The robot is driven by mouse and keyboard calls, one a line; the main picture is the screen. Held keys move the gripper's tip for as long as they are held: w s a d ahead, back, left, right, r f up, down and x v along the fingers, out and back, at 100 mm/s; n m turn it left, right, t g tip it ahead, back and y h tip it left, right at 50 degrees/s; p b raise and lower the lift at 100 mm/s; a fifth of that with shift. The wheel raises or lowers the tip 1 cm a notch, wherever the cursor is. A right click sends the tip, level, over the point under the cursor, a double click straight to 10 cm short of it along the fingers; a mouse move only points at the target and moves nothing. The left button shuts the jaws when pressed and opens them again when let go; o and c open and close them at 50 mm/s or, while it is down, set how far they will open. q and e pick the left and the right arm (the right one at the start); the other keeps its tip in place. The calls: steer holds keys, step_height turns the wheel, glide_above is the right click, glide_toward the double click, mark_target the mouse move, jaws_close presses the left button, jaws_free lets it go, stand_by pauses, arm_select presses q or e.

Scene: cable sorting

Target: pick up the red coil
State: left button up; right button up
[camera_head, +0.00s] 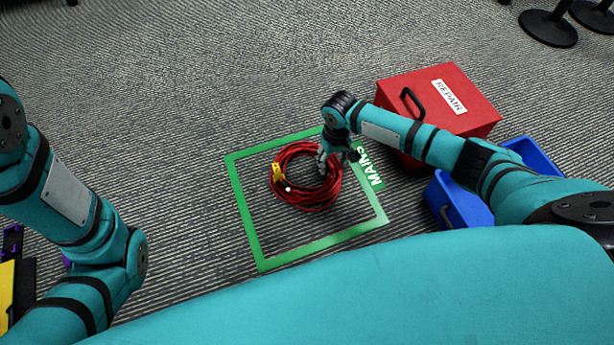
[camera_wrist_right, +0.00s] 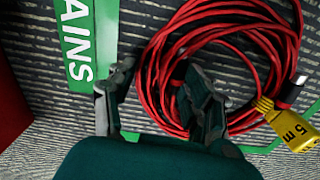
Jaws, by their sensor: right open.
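The red coil (camera_head: 300,198) lies on the carpet inside a green square outline (camera_head: 246,222) marked MAINS. It also shows in the right wrist view (camera_wrist_right: 152,88), with a yellow tag (camera_wrist_right: 294,125) reading 5 m and a cable end beside it. My right gripper (camera_head: 336,161) is open over the coil's upper right side in the head view. In the right wrist view (camera_wrist_right: 156,80) its fingers are spread on either side of part of the coil's bundle; I cannot tell how low they are. My left arm shows at the left, its gripper out of view.
A red box (camera_head: 474,92) labelled REPAIR stands right of the outline, with a blue bin (camera_head: 455,202) below it, partly behind my right arm. Black post bases (camera_head: 548,28) are at the upper right. The carpet left of and above the outline is clear.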

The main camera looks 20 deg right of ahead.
steer(key=shift+f, duration=0.55)
steer(key=shift+r, duration=0.15)
steer(key=shift+c, duration=0.4)
jaws_close()
